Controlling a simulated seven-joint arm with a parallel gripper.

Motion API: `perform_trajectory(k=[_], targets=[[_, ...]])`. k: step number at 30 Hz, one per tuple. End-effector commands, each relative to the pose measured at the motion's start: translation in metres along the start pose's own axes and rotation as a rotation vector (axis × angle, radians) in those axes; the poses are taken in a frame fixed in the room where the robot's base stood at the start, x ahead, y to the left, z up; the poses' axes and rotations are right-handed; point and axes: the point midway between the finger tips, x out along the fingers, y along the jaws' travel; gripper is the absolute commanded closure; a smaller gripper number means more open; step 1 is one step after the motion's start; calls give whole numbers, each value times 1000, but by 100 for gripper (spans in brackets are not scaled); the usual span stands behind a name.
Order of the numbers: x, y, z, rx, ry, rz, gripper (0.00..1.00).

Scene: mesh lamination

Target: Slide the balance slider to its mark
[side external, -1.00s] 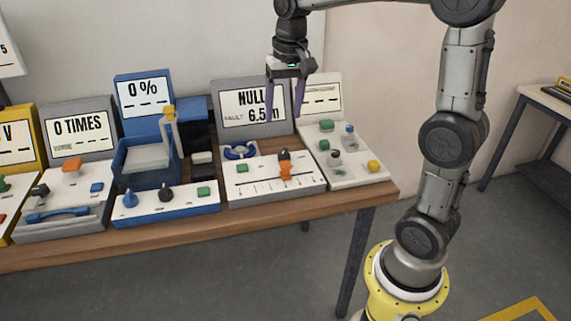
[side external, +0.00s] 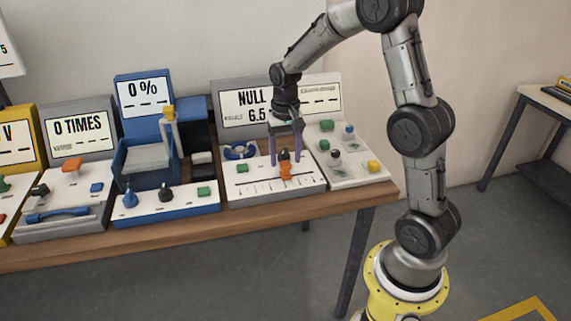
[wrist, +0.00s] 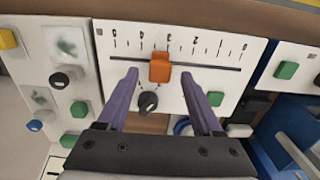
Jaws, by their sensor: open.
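The balance slider is an orange block (side external: 286,173) on the slot of a white panel (side external: 255,187). It also shows in the wrist view (wrist: 160,68), near the middle of a marked scale. A dark knob (wrist: 148,102) sits just behind it on the same panel. My gripper (side external: 285,163) is open above the panel, pointing down. In the wrist view its two purple fingers (wrist: 160,76) lie one on each side of the slider, with gaps on both sides. I cannot tell their exact height over the panel. No separate target mark stands out among the scale marks.
A green button (wrist: 215,98) is on the same panel. The panel's display (side external: 246,106) reads NULL, partly hidden by my arm. A white panel with green buttons and knobs (side external: 345,170) stands at right, and a blue device (side external: 165,205) at left.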

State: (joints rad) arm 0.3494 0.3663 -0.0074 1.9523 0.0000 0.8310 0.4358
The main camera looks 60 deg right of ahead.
Motion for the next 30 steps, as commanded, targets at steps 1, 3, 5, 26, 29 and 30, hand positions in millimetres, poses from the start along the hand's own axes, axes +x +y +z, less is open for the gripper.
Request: perform_trajectory(k=[1, 3, 5, 26, 29, 30], targets=[[9, 0, 1, 0, -4, 2, 32], [17, 0, 1, 0, -3, 1, 32], [22, 0, 0, 0, -2, 1, 32], [30, 0, 0, 0, 1, 0, 81], [30, 0, 0, 0, 1, 0, 99], [30, 0, 0, 0, 1, 0, 100]])
